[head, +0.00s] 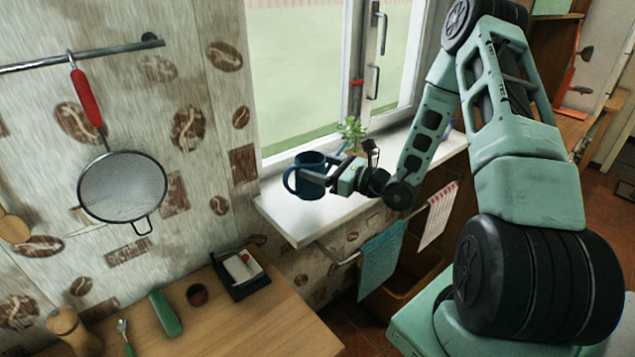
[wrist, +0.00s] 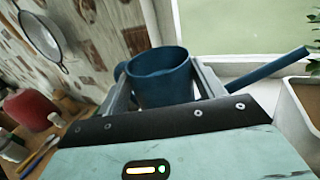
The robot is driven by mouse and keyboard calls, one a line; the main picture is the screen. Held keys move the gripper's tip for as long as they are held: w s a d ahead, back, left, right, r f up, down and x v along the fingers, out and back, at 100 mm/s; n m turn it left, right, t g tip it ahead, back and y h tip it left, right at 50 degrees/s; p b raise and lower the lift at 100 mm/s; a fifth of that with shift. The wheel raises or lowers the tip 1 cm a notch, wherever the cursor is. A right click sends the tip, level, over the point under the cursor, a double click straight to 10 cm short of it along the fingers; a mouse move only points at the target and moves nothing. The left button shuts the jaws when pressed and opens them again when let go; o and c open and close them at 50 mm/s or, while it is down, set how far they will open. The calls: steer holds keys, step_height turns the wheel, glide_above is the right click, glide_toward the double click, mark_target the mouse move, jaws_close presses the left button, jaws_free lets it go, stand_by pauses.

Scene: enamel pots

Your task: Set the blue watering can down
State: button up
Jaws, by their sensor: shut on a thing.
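The blue watering can (head: 309,176) is at the white windowsill (head: 300,224), near its left end. In the head view its handle is at the left and it looks upright. I cannot tell whether its base touches the sill. My gripper (head: 327,179) is shut on the watering can from the right. In the wrist view the can (wrist: 160,82) sits between the two fingers of my gripper (wrist: 162,88), with its open top showing and its spout reaching to the right. Its lower part is hidden behind my gripper's body.
A small green plant (head: 351,131) stands on the sill just behind my gripper, by the window. Below is a wooden counter (head: 240,325) with a black tray (head: 240,273) and a green box (head: 165,313). A towel (head: 381,258) hangs on a rail under the sill.

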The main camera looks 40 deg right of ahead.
steer(key=shift+f+p, duration=0.4)
steer(key=shift+f, duration=1.8)
steer(key=shift+f, duration=0.2)
steer(key=o, duration=1.3)
steer(key=shift+o, duration=0.2)
steer(key=shift+r, duration=0.15)
